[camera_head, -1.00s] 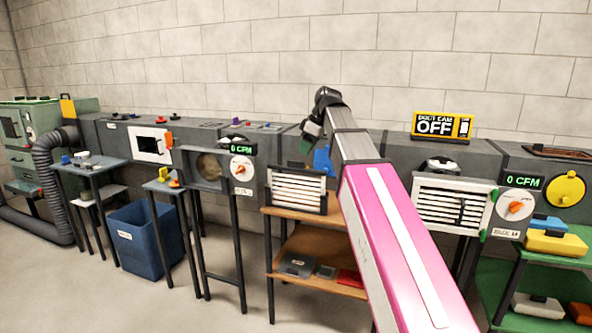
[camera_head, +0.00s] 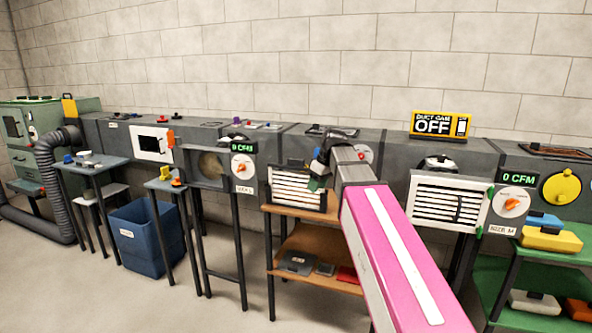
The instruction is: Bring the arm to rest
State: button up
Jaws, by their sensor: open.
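My arm reaches in from the lower right, with a long pink link and a grey section beyond it. My gripper (camera_head: 316,177) is at the far end, dark and small, in front of the grey duct (camera_head: 285,146) and by the right edge of a white louvred grille (camera_head: 296,187). I see nothing held in it. Its fingers are small here and partly hidden by the wrist.
A wooden shelf (camera_head: 292,212) stands below the grille, with several items on its lower board. A blue bin (camera_head: 140,240) stands on the floor at left. A second grille (camera_head: 447,203) and green shelves (camera_head: 575,256) are at right.

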jog(key=s+d+f+m+h, duration=0.1)
jog(key=s+d+f+m, duration=0.2)
jog(key=f, duration=0.8)
jog(key=s+d+f+m+g+h, duration=0.1)
jog(key=s+d+f+m, duration=0.2)
jog(key=s+f, duration=0.5)
jog(key=s+d+f+m+h, duration=0.1)
jog(key=s+d+f+m, duration=0.3)
jog(key=f, duration=1)
jog(key=shift+s+d, duration=0.75)
jog(key=shift+s, duration=0.05)
jog(key=shift+f, duration=0.1)
